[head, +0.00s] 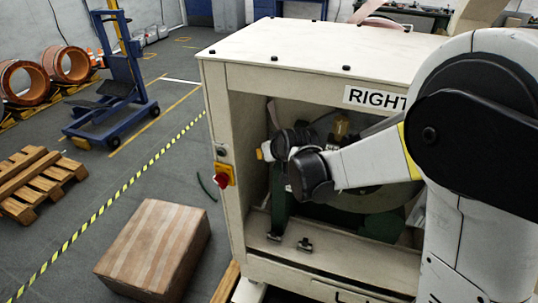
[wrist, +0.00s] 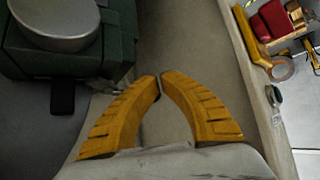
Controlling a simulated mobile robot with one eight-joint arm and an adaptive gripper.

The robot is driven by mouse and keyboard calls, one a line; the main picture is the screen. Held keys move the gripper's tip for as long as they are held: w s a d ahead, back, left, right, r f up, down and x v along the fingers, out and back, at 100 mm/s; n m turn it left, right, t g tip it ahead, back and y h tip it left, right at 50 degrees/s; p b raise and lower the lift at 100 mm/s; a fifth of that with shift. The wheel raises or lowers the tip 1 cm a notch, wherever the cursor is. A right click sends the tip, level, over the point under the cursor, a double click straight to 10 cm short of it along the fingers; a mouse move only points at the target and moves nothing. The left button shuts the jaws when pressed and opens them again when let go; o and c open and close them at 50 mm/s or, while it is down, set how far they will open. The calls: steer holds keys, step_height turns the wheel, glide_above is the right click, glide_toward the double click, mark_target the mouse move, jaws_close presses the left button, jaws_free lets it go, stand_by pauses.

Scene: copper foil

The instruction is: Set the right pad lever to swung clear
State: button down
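The machine cabinet (head: 226,130) marked RIGHT stands open at the front. My arm reaches into its opening, and my gripper (head: 262,153) is just inside, near the left post. In the wrist view my gripper (wrist: 160,79) has its orange fingertips almost together, with nothing visible held between them. A green block (wrist: 112,40) with a round grey metal cap (wrist: 55,22) is left of the fingers, apart from them. A dark tab (wrist: 62,96) sticks out below this block; I cannot tell whether it is the pad lever. My arm hides part of the cabinet interior.
A red-and-yellow switch (head: 223,175) sits on the cabinet's left post. Small dark clamps (head: 304,244) stand on the lower ledge. A cardboard box (head: 155,245) is on the floor at front left. A pale cabinet edge (wrist: 262,98) runs right of my fingers.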

steer(key=shift+w+a, duration=0.1)
steer(key=shift+w, duration=0.35)
steer(key=shift+r, duration=0.15)
stand_by(0.4)
